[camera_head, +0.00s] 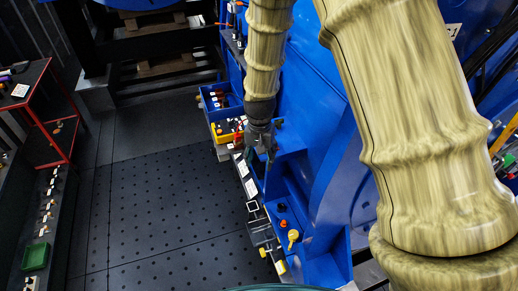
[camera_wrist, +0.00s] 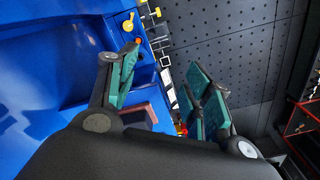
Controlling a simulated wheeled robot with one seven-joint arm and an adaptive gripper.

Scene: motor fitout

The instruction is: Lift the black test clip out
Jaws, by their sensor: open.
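My gripper (camera_head: 262,150) hangs at the blue housing, above the ledge on its left side. In the wrist view my gripper (camera_wrist: 165,82) has its two green-padded fingers wide apart, with nothing held between them. I cannot make out the black test clip for certain in either view; small dark parts near the fingers are too small or partly covered to tell apart.
A yellow-edged tray (camera_head: 226,132) and a blue bin (camera_head: 219,101) stand beyond my gripper. A yellow knob (camera_head: 293,236) and an orange knob (camera_head: 282,223) are on the near blue ledge. A red-framed cart (camera_head: 62,121) stands left. The perforated floor (camera_head: 165,205) is clear.

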